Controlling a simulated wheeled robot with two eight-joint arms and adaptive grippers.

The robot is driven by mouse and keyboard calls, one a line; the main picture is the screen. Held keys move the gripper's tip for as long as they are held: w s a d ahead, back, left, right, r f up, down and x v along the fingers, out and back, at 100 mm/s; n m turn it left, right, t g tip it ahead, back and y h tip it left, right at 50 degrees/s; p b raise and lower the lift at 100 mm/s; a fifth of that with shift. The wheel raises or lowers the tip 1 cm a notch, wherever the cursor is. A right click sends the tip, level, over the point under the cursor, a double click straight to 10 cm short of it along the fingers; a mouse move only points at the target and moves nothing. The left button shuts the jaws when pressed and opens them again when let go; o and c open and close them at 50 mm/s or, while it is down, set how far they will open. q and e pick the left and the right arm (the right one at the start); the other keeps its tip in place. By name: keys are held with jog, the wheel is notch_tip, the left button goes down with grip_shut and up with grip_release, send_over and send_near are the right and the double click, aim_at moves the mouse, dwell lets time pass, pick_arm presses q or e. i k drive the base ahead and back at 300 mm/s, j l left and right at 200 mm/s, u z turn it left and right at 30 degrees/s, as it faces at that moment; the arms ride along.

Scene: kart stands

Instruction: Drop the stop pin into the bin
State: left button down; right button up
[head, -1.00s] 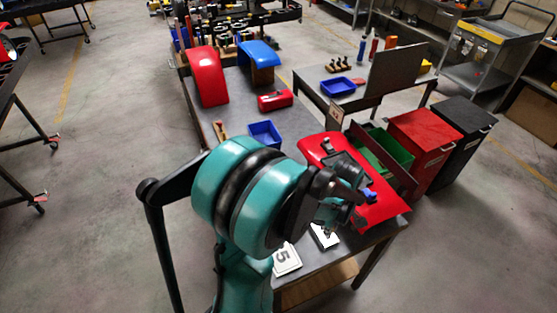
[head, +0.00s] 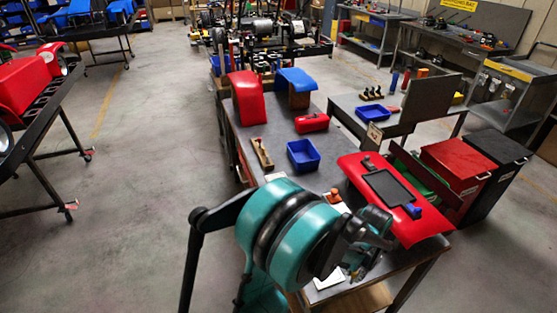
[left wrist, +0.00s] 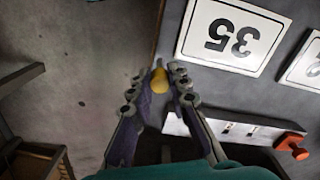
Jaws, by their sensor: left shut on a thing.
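My left gripper (head: 362,266) is low at the near end of the grey bench, on the near side of the red panel. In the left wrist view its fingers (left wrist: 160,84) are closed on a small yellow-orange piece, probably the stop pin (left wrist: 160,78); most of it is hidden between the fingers. The pin cannot be made out in the head view. A blue open bin (head: 303,155) stands on the bench, beyond the gripper. Another blue bin (head: 371,113) is on the table behind. My right gripper is not in view.
A red panel (head: 425,229) with a dark tablet (head: 388,187) lies on the bench's right side. Number cards, one reading 35 (left wrist: 232,35), lie near the gripper. Red (head: 455,172) and black (head: 497,160) lidded containers stand at right.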

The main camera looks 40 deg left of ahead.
aim_at(303, 156)
jog(key=i+u, duration=0.1)
jog(key=u, duration=0.35)
jog(key=i+l+u, duration=0.1)
jog(key=u, duration=0.4)
jog(key=i+l+u, duration=0.1)
jog(key=u, duration=0.35)
jog(key=i+l+u, duration=0.15)
jog(key=k+l, duration=0.05)
